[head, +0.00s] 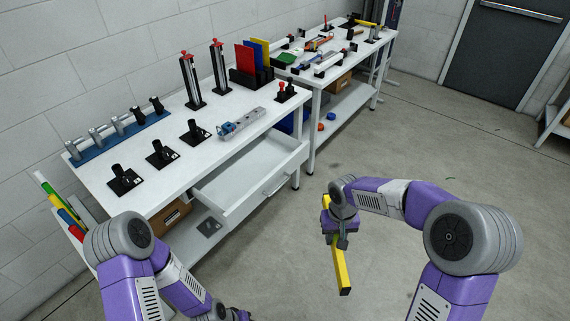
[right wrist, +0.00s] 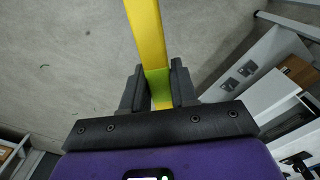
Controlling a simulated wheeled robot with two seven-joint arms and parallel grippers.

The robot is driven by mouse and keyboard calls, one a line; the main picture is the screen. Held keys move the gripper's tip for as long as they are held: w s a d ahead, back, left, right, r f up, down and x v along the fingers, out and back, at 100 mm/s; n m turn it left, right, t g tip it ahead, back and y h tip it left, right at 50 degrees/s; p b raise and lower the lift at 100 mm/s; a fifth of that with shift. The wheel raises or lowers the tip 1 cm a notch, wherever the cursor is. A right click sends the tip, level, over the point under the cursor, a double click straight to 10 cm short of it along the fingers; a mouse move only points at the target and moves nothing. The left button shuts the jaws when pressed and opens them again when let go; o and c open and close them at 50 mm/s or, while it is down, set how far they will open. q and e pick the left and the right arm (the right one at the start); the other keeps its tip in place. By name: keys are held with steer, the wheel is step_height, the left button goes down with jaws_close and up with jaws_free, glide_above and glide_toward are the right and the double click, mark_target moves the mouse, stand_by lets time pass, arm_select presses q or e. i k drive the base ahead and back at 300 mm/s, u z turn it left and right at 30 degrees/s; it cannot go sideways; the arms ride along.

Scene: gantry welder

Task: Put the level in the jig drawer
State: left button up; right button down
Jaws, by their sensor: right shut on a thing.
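The level is a long yellow bar (head: 342,269) with a green section, which shows in the right wrist view (right wrist: 147,32). My right gripper (head: 341,240) is shut on it, with its two fingers on either side of the bar in the right wrist view (right wrist: 158,90). The level hangs tilted over the open floor, to the right of and apart from the bench. The jig drawer (head: 232,184) is pulled out from the front of the near white bench, and its visible inside looks empty.
The near bench top (head: 206,163) carries black fixtures, clamps on a blue rail (head: 120,137), a grey perforated bar (head: 242,122) and red-topped posts. A second bench with tools (head: 325,58) stands behind. The floor between drawer and right arm is clear.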

mark_target(252, 169)
steer(key=z, duration=0.1)
steer(key=i, duration=1.05)
steer(key=u, duration=1.5)
steer(key=i, duration=0.5)
steer(key=u, duration=0.05)
